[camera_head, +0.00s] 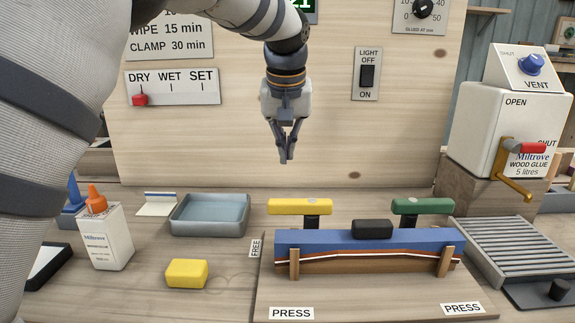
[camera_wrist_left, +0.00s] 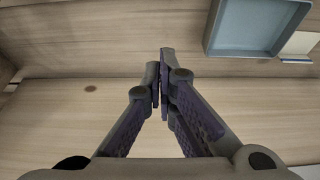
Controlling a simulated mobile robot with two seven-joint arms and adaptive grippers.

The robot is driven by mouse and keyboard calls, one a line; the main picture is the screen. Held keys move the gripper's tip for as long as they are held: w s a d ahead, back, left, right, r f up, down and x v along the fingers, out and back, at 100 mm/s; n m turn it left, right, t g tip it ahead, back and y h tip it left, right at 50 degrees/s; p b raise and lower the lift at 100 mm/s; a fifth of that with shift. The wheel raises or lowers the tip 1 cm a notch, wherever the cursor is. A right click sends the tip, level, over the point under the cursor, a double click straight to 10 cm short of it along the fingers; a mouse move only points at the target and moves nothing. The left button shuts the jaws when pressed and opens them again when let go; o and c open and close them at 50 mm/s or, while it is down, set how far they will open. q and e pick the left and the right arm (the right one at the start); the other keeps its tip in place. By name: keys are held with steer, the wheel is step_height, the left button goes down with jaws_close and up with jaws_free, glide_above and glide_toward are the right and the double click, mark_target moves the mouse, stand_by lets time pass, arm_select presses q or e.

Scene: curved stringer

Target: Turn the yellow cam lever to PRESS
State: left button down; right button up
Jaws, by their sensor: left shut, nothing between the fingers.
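The yellow cam lever (camera_head: 300,206) lies level across its dark post at the left end of the blue clamp bar (camera_head: 350,241), its long arm reaching left. A FREE label (camera_head: 255,248) stands left of the bar. A PRESS label (camera_head: 291,313) lies at the front of the base board. My left gripper (camera_head: 284,158) hangs fingers down, shut and empty, in the air above and apart from the yellow lever. In the left wrist view its fingertips (camera_wrist_left: 164,54) are together with nothing between them. My right gripper shows in neither view.
A green lever (camera_head: 422,206) sits at the bar's right end, by a second PRESS label (camera_head: 462,308). A blue tray (camera_head: 210,215), yellow block (camera_head: 186,273) and glue bottle (camera_head: 105,238) stand left. The panel (camera_head: 230,130) rises behind.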

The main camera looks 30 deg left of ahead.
mark_target(300, 207)
arm_select(q)
step_height(300, 207, down, 8)
steer(key=p, duration=0.1)
steer(key=shift+s+d, duration=0.3)
steer(key=shift+s, duration=0.15)
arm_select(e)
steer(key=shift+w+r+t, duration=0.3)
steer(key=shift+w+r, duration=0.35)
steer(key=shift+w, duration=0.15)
